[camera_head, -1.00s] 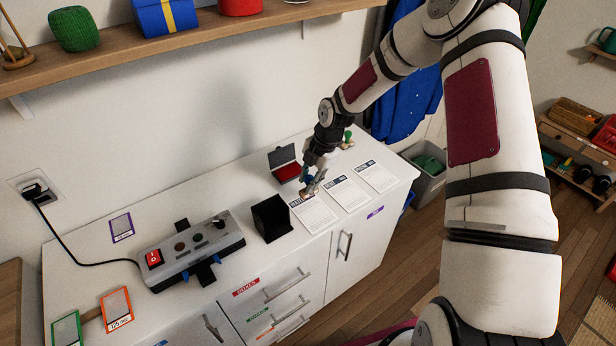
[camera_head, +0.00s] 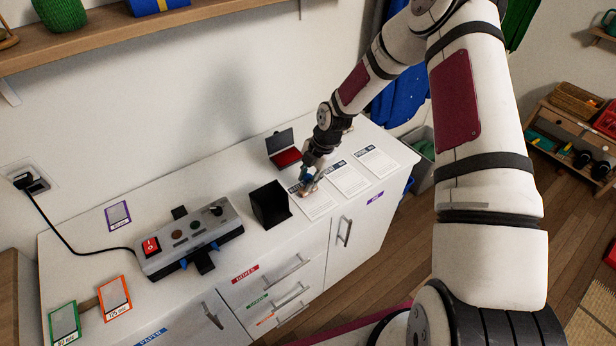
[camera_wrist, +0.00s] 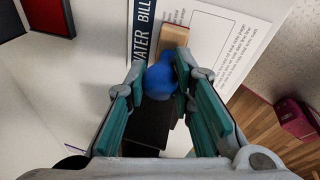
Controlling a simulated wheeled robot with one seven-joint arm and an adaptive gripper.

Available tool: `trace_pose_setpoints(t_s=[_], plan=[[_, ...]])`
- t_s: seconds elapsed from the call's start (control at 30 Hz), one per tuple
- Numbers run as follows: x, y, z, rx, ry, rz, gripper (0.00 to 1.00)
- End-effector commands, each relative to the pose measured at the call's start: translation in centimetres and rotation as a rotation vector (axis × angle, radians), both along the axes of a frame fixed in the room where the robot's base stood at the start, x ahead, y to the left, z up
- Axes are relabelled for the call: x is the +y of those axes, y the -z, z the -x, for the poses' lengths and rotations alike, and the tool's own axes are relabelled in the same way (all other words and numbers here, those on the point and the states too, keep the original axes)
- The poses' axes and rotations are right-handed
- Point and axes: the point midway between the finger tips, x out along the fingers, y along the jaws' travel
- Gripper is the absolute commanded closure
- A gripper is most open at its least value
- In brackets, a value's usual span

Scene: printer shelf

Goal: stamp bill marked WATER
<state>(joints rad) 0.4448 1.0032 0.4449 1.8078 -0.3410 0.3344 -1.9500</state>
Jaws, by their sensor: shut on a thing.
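My gripper (camera_head: 308,180) is shut on a stamp with a round blue handle (camera_wrist: 160,80) and a wooden base (camera_wrist: 175,38). The stamp is over the leftmost bill (camera_head: 317,204). In the wrist view this bill's dark header (camera_wrist: 142,30) reads WATER BILL, and the base covers part of the sheet beside it. I cannot tell whether the stamp's face touches the paper. The open ink pad (camera_head: 286,157) with a red inside lies behind the gripper; its red part also shows in the wrist view (camera_wrist: 48,15).
Two more bills, a middle one (camera_head: 348,179) and a right one (camera_head: 377,163), lie to the right. A black open box (camera_head: 269,206) stands close on the left. A grey switch panel (camera_head: 190,240) with a red switch is farther left. A shelf (camera_head: 120,32) runs above.

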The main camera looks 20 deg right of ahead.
Motion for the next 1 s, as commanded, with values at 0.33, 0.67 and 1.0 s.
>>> trace_pose_setpoints(t_s=[0.33,0.67,1.0], plan=[[0.01,-0.04,-0.02,0.000,0.000,0.000,0.95],[-0.01,0.14,-0.03,0.000,0.000,0.000,0.95],[0.01,0.53,-0.02,0.000,0.000,0.000,0.95]])
